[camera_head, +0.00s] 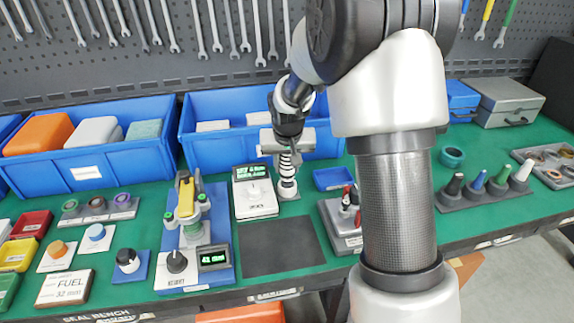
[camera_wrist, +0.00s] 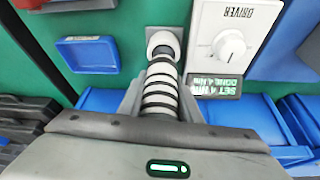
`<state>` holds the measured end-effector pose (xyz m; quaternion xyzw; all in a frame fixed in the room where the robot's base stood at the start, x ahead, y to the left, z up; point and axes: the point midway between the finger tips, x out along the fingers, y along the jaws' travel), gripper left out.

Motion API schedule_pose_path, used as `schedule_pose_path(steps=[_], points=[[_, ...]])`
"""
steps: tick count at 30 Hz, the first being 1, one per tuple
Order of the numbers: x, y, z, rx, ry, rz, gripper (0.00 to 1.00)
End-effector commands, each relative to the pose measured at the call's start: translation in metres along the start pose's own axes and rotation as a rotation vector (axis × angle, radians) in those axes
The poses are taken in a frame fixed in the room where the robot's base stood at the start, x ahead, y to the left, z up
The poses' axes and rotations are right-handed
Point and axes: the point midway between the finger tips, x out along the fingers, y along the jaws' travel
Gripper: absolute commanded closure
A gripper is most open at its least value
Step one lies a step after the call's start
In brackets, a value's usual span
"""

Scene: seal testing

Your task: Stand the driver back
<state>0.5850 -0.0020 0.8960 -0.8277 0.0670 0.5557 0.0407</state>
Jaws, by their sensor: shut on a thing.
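The driver is a slim upright cylinder with black and white bands; it shows in the head view (camera_head: 288,166) and in the wrist view (camera_wrist: 160,90). My gripper is shut on it from above, in the head view (camera_head: 286,148) and in the wrist view (camera_wrist: 161,106). The driver's lower end lines up with a white round holder (camera_wrist: 163,40) on the bench. The two overlap in both views, so I cannot tell how deep the end sits. The white DRIVER box (camera_head: 253,202) with a dial and green display stands just left of it in the head view.
A blue bin (camera_head: 228,150) stands close behind my gripper. A small empty blue tray (camera_head: 333,178) lies to the right of the driver. A grey block with red and dark pieces (camera_head: 341,222) sits nearer the front. A dark bare mat (camera_head: 280,247) lies in front.

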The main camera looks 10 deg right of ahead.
Motion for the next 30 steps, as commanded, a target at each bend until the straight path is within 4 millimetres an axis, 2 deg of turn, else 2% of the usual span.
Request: schedule_pose_path(steps=[9,10,13,23,30], points=[[0.001,0.000,-0.001,0.000,0.003,0.000,0.96],[0.000,0.000,-0.001,0.000,0.003,0.000,0.64],[0.001,0.000,0.000,0.000,0.002,0.000,0.47],[0.000,0.000,0.000,0.000,-0.002,0.000,0.47],[-0.024,0.000,-0.010,0.001,0.000,0.000,0.47]])
